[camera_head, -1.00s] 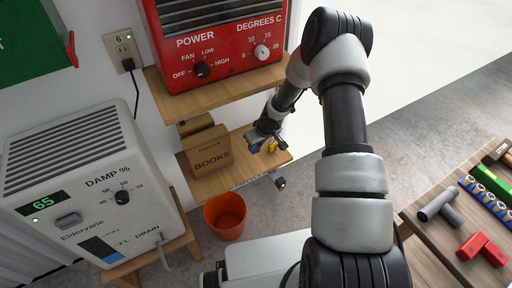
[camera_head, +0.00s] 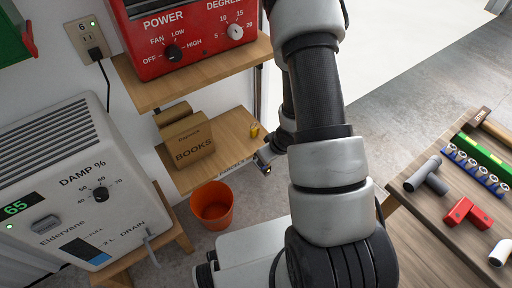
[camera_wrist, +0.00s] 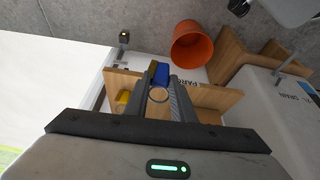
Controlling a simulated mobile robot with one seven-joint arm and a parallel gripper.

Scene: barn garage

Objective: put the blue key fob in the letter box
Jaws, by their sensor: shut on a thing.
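In the wrist view my gripper (camera_wrist: 160,92) is shut on the blue key fob (camera_wrist: 162,73), which shows between the fingertips with a yellow patch beside it. A round ring shape shows between the fingers, below the blue part. The gripper is over the wooden shelf (camera_wrist: 207,97). A pale edge lettered "PARCELS" (camera_head: 232,169) runs along the shelf front. I cannot make out which thing is the letter box.
A small yellow object (camera_head: 254,131) and a cardboard "BOOKS" box (camera_head: 190,148) are on the shelf. An orange bucket (camera_head: 212,206) stands on the floor. A red heater (camera_head: 190,42) sits above, a dehumidifier (camera_head: 65,195) at left. The workbench (camera_head: 440,235) at right holds tools.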

